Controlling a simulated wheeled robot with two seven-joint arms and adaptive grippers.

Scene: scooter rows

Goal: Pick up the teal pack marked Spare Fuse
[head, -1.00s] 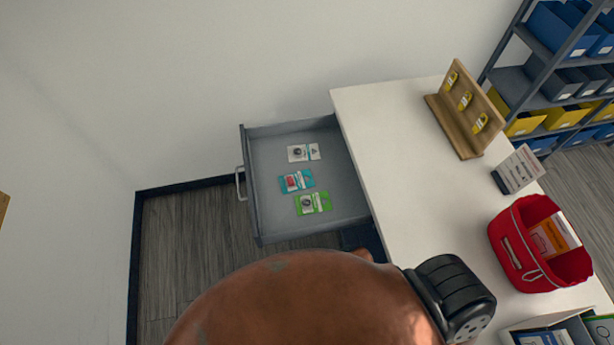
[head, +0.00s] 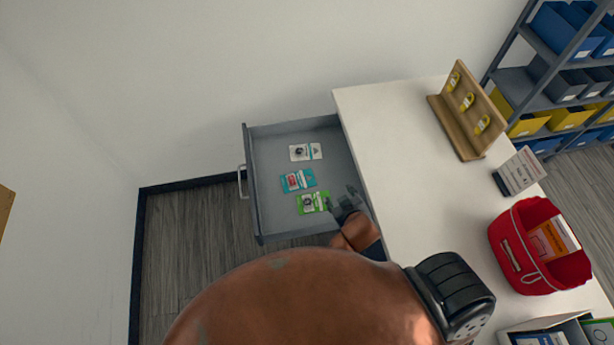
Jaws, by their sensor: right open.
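The teal pack (head: 298,180) lies flat in the open grey drawer (head: 270,218), between a white pack (head: 306,152) and a green pack (head: 313,202). Its print is too small to read. My right gripper (head: 341,200) is open and empty at the drawer's right side, just right of the green pack and to the lower right of the teal pack. Part of it is hidden behind my own arm. My left gripper is not in view.
The white counter (head: 390,130) borders the drawer on the right. It holds a wooden rack with yellow tags (head: 466,112), a small sign (head: 520,172) and a red basket (head: 520,262). Shelves with bins (head: 560,80) stand behind. A wall rises beyond the drawer.

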